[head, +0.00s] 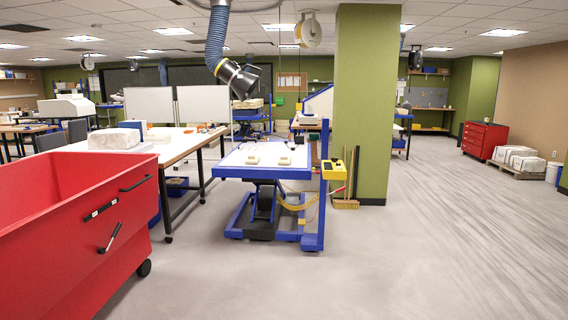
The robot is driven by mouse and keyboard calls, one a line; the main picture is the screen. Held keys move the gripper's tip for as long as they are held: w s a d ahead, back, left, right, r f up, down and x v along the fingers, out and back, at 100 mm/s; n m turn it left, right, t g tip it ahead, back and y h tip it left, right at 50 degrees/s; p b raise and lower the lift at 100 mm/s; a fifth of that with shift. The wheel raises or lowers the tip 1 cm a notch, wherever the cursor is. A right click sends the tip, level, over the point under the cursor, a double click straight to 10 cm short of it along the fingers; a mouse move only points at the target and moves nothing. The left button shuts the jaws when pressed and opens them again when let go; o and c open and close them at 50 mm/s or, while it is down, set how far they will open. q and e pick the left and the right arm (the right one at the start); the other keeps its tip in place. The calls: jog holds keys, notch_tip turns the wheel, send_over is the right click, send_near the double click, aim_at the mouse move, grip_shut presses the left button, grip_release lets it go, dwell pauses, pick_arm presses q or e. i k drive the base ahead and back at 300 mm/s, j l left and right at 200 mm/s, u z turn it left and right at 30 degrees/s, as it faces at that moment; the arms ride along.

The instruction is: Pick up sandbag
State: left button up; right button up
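Two small beige lumps, which look like sandbags, lie apart on the pale top of the blue lift table (231,169) in the middle of the head view. One possible sandbag (252,160) is left of centre on that top, and the other possible sandbag (285,161) is to its right. They are too small to tell for certain. Neither of my grippers is in view.
A big red cart (70,240) fills the near left. Behind it a long white-topped table (172,150) holds a white block (114,139). A green pillar (362,110) and brooms (347,203) stand right of the lift table. The grey floor (440,250) at right is clear.

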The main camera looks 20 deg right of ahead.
aim_at(283, 160)
jog(key=i+l+z, duration=0.3)
jog(key=i, duration=0.8)
jog(key=i+z, duration=0.3)
jog(key=i, duration=3.4)
